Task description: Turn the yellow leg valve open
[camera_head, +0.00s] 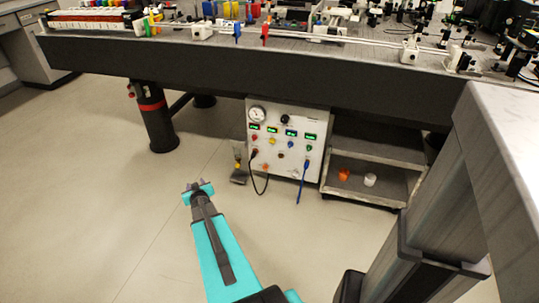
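I cannot pick out a yellow valve on a table leg for certain. The near leg (155,118) under the left of the optical table is a thick black cylinder with a red band. A small dark fitting with a touch of red (131,89) sits at its upper left; I see no yellow on it. My gripper (197,187), at the end of my teal arm, is above the floor, in front of and right of that leg in the picture. It touches nothing that I can see. Its fingers are too small to tell open from shut.
A grey shelf cart (365,190) is right. Floor at left is clear.

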